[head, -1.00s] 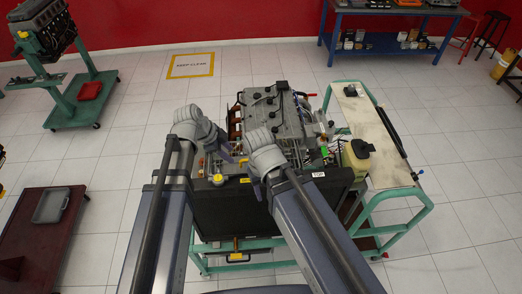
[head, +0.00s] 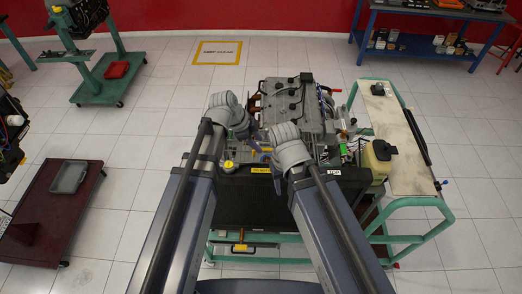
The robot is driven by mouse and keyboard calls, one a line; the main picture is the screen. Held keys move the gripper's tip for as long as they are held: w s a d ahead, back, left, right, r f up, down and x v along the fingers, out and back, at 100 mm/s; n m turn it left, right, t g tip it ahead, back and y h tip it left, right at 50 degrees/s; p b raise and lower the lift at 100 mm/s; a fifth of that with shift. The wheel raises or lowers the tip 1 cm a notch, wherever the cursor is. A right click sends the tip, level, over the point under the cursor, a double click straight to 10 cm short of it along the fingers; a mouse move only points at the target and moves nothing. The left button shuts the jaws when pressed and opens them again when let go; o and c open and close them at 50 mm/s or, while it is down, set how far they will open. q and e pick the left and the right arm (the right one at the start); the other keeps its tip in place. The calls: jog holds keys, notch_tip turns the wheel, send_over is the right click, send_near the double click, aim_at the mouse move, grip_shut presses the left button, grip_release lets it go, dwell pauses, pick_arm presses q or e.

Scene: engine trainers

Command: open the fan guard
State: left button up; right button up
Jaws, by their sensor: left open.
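The engine trainer (head: 299,100) stands ahead of me on a green wheeled frame, with a black radiator (head: 265,205) on its near side. The fan guard cannot be made out; the space between engine and radiator is mostly covered by my wrists. My left gripper (head: 254,143) is open above the gap behind the radiator's top edge, with nothing seen between its fingers. Whether it touches anything there cannot be told. My right arm reaches to the same area, just right of the left one; its gripper is hidden behind its own wrist.
A yellowish tank (head: 377,161) and a pale side shelf (head: 392,120) are on the trainer's right. A dark red cart (head: 45,225) with a grey tray (head: 70,177) stands at left. Another engine stand (head: 100,85) and a blue workbench (head: 420,17) are farther back. Open floor lies between.

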aim_at(264, 149)
pick_arm(q)
jog(key=b+x, duration=0.2)
jog(key=x, duration=0.1)
jog(key=shift+f, duration=0.25)
pick_arm(e)
notch_tip(264, 149, down, 3)
jog(key=shift+f, duration=0.1)
pick_arm(q)
jog(key=shift+c, duration=0.2)
grip_shut()
jog(key=shift+r, duration=0.1)
dwell(0.7)
